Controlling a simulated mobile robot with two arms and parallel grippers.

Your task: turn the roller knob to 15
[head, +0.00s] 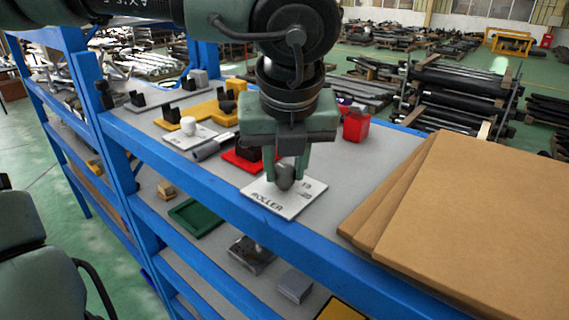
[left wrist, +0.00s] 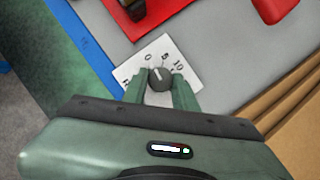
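The roller knob (left wrist: 160,78) is a dark round knob on a white plate (head: 268,201) lettered ROLLER, on the blue-framed shelf top. In the left wrist view, 0, 5 and 10 show around it, and its light pointer mark points up and slightly left, toward the 0-to-5 side. My left gripper (head: 286,178) points down over the plate, with one finger on each side of the knob. It also shows in the left wrist view (left wrist: 161,86). I cannot tell whether the fingers touch the knob. The fingers hide part of the scale. My right gripper is not in view.
Stacked brown boards (head: 470,215) lie right of the plate. A red block (head: 356,126) stands behind, and a red tray (head: 236,160) with a black part is close to the gripper's left. The blue shelf edge (head: 230,203) runs in front.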

